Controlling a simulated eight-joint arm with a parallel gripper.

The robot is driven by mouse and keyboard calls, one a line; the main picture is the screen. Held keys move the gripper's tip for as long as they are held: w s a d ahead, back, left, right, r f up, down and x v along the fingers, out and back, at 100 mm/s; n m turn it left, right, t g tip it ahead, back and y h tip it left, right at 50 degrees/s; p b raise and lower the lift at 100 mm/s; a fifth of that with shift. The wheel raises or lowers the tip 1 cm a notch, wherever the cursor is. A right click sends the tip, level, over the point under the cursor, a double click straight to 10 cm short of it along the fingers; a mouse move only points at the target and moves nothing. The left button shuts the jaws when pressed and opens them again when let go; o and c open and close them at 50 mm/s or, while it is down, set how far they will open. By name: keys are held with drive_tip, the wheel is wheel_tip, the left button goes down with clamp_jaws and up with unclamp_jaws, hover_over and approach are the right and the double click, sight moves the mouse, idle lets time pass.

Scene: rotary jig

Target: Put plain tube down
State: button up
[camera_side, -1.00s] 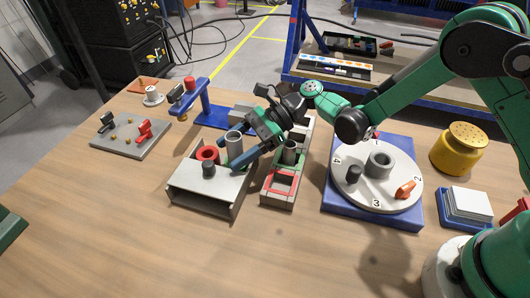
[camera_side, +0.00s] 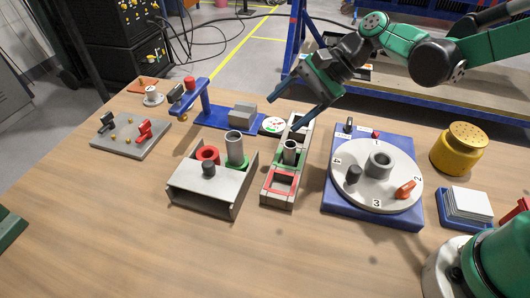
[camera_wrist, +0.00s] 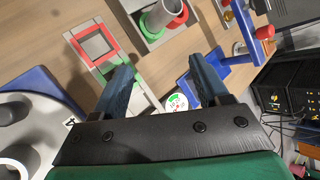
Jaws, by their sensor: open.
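A tall grey tube (camera_side: 234,145) stands upright at the green ring (camera_side: 238,162) on the grey box (camera_side: 205,190). It also shows in the wrist view (camera_wrist: 158,20), at the top. I cannot tell by markings which is the plain tube. My gripper (camera_side: 281,115) is open and empty, raised above the back of the rack. In the wrist view its blue fingers (camera_wrist: 163,62) are spread apart, and the left one hides part of the rack.
The box also carries a red ring (camera_side: 207,153) and a black knob (camera_side: 208,169). A numbered turntable (camera_side: 350,195) on a blue base is right of the rack. A blue stand (camera_side: 205,112) with a grey block (camera_side: 243,113) is behind. The front table is clear.

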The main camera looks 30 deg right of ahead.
drive_tip(key=s+d+r+n+t+h, duration=0.2)
drive_tip(key=s+d+n+t+h, duration=0.2)
drive_tip(key=s+d+n+h, duration=0.3)
drive_tip(key=s+d+n, duration=0.1)
drive_tip(key=d+n, duration=0.1)
drive_tip(key=n, duration=0.2)
drive_tip(key=shift+s+d+r+h, duration=0.2)
drive_tip(key=shift+d+h, duration=0.1)
drive_tip(key=shift+d, duration=0.1)
drive_tip(key=shift+o, duration=0.4)
drive_tip(key=shift+s+d+n+h, duration=0.4)
drive_tip(key=shift+d+n, duration=0.1)
drive_tip(key=shift+n, duration=0.2)
drive_tip(key=n+y, duration=1.2)
approach(236, 136)
drive_tip(key=x, duration=0.6)
drive_tip(key=shift+w+a, duration=0.15)
drive_tip(key=shift+a, duration=0.05)
drive_tip(key=shift+x, duration=2.95)
drive_tip(key=shift+f, duration=0.1)
